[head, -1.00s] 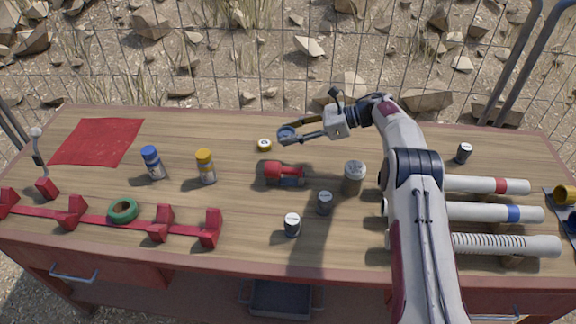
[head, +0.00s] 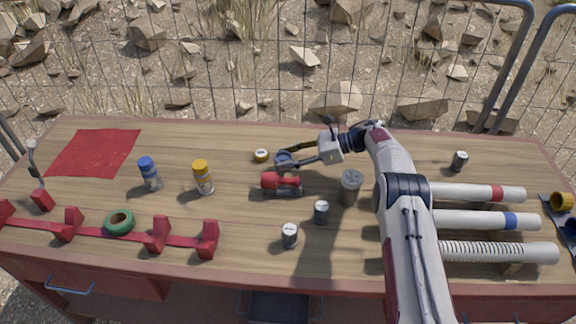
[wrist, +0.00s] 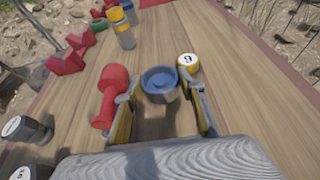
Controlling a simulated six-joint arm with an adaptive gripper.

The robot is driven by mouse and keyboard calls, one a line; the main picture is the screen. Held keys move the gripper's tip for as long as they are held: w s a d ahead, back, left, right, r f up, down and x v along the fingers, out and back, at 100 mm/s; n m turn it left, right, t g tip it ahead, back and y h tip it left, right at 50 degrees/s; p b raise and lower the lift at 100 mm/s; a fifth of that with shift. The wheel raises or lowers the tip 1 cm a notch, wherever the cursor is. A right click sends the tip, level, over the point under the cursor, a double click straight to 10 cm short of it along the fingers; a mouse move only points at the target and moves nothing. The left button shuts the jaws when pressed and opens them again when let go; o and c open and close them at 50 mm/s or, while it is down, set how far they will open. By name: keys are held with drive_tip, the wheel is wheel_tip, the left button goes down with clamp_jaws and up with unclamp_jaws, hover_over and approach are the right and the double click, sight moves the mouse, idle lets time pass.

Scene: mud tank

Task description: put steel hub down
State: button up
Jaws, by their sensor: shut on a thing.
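The steel hub (head: 284,157) is a small round grey piece with a bluish hollow top. My gripper (head: 285,157) is shut on it, near the back middle of the bench. In the wrist view the hub (wrist: 160,84) sits upright between the two fingertips, with a shadow on the wood below it. It looks low over the bench; I cannot tell whether it touches. The bench top (head: 230,225) is brown wood with a red mat (head: 95,153) at the back left.
A yellow numbered puck (head: 261,155) lies close to the hub, behind-left. A red dumbbell-shaped thing (head: 270,180) lies just in front. A grey cylinder (head: 351,185) stands to the right. Blue (head: 149,173) and yellow (head: 203,177) bottles stand left.

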drive_tip(key=shift+f, duration=1.65)
drive_tip(key=shift+f, duration=0.15)
drive_tip(key=o, duration=1.4)
drive_tip(key=shift+o, duration=0.2)
drive_tip(key=v, duration=1.2)
